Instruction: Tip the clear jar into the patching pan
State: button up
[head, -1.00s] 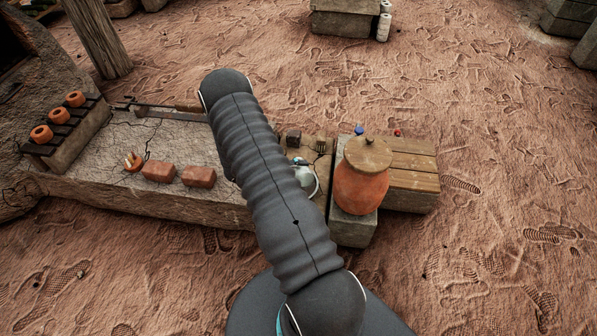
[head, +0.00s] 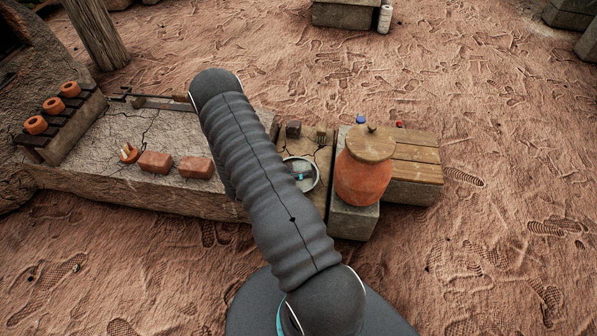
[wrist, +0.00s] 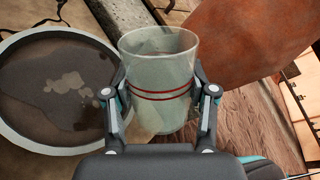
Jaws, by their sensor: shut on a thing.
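The clear jar (wrist: 158,85), a see-through tumbler with red bands, is between the two fingers of my gripper (wrist: 160,100) in the wrist view. My gripper is shut on it. Its open mouth faces the top of the wrist view; I cannot tell its exact tilt. The patching pan (wrist: 58,149) is just left of the jar there, a round pan with a pale rim, dark brown inside with lighter patches. In the head view the pan (head: 317,181) shows partly beside my arm, which hides most of the gripper.
An orange clay pot with a lid (head: 362,180) stands close right of the pan on a stone block (head: 352,222). Left of my arm are two reddish bricks (head: 155,162). A dark small block (head: 293,129) lies behind the pan. Wooden planks (head: 415,165) are farther right.

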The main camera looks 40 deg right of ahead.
aim_at(304, 170)
jog(key=shift+s+r+m+g+h, duration=0.1)
jog(key=shift+s+m+g+h, duration=0.1)
jog(key=shift+m, duration=0.4)
jog(key=shift+s+r+m+g+h, duration=0.1)
jog(key=shift+s+m, duration=0.05)
jog(key=shift+m, duration=0.45)
jog(key=r+m, duration=0.1)
jog(key=s+r+m+g, duration=0.1)
jog(key=m, duration=0.1)
jog(key=shift+m+h, duration=0.3)
jog(key=shift+r+m+h, duration=0.4)
jog(key=shift+r+m, duration=0.1)
jog(key=shift+m, duration=0.6)
jog(key=shift+m+g, duration=0.3)
jog(key=shift+m, duration=0.3)
